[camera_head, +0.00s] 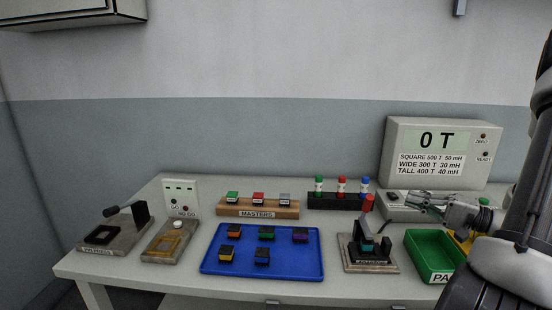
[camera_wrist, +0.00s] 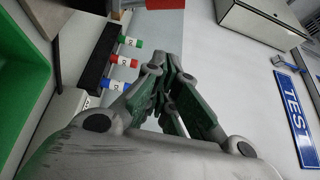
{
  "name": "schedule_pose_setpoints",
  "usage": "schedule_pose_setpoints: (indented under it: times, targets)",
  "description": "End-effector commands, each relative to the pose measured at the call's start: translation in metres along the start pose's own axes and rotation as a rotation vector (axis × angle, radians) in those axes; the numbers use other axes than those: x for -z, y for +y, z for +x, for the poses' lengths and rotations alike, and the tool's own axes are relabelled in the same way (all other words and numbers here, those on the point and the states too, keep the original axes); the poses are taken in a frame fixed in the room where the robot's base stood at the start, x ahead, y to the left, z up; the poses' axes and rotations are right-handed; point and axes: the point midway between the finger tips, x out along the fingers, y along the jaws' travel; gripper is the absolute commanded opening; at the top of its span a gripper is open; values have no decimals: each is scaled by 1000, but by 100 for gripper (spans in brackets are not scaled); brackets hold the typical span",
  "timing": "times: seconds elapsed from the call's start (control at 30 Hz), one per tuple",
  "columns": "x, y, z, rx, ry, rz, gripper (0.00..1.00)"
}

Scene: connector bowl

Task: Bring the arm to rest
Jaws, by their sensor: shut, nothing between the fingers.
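My gripper (camera_head: 425,201) is at the right of the head view, above the bench and pointing left, in front of the grey meter box. Its fingers are shut with nothing between them. In the wrist view my gripper (camera_wrist: 172,75) shows its green-padded fingers together, pointing away from the camera. My dark arm comes in from the right edge of the head view.
The bench holds a blue tray (camera_head: 214,262) with several connectors, a masters rack (camera_head: 258,213), a black stand (camera_head: 325,206) of capped cylinders, a press fixture (camera_head: 368,266), a green bin (camera_head: 432,271) and the meter box (camera_head: 391,150). A wall cabinet hangs upper left.

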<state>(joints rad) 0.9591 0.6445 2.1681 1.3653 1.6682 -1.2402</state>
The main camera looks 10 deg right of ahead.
Motion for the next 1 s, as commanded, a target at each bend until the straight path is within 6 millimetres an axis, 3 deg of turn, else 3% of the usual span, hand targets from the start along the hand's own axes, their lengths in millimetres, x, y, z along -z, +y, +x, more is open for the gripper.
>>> schedule_pose_setpoints:
  times: [0.1,0.23,0.4,0.5,0.67,0.8,1.0]
  targets:
    - [-11,18,-5,-79,-33,159,0]
    - [-53,49,-22,-261,-124,407,0]
    - [-107,55,-50,-598,-238,547,0]
    - [-128,51,-65,-788,-279,541,0]
    - [-146,34,-89,-1107,-305,415,0]
    - [-147,6,-104,-1348,-283,180,0]
    - [-142,-47,-101,-1509,-248,-270,0]
